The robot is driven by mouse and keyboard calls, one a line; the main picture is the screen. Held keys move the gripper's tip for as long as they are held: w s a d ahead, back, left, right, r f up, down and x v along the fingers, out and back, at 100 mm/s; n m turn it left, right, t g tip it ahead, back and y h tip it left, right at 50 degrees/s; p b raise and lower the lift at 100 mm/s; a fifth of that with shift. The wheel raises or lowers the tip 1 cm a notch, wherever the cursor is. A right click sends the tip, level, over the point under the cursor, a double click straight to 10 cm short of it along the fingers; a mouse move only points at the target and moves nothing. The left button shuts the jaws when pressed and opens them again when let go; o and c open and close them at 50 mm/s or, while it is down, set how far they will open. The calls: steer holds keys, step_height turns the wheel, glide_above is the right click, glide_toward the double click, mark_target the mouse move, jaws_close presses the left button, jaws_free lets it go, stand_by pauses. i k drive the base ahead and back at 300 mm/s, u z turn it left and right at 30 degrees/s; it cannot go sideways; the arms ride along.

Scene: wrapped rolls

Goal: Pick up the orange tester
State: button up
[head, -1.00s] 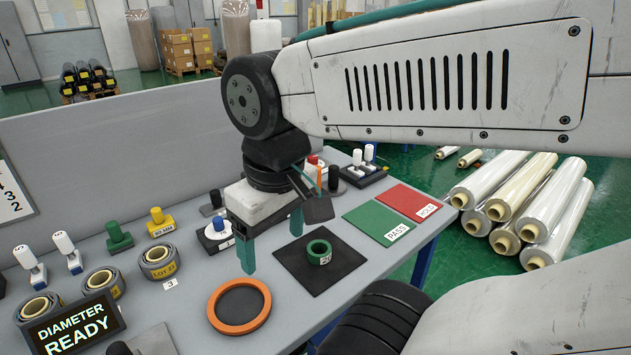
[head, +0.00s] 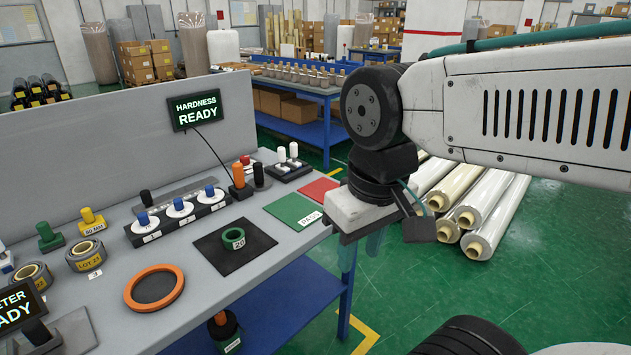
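An orange upright cylinder on a dark base (head: 239,176), which looks like the orange tester, stands at the back of the grey table, below the hardness display. A similar black cylinder (head: 259,177) stands right beside it. My gripper (head: 360,258) hangs off the table's right edge, to the right of and nearer than the orange tester. Its two teal fingers point down and are apart, with nothing seen between them.
A green pass mat (head: 290,209) and red mat (head: 317,188) lie between the tester and my gripper. A rack with white-topped pieces (head: 287,170) stands right of the tester. A black mat bears a green ring (head: 233,239). An orange-topped black object (head: 224,330) is below the table.

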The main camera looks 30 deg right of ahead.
mark_target(238, 168)
steer(key=u, duration=0.25)
steer(key=k, duration=0.2)
steer(key=z, duration=1.35)
steer(key=i, duration=1.25)
steer(key=u, duration=1.1)
steer(key=i, duration=0.4)
steer(key=u, duration=0.4)
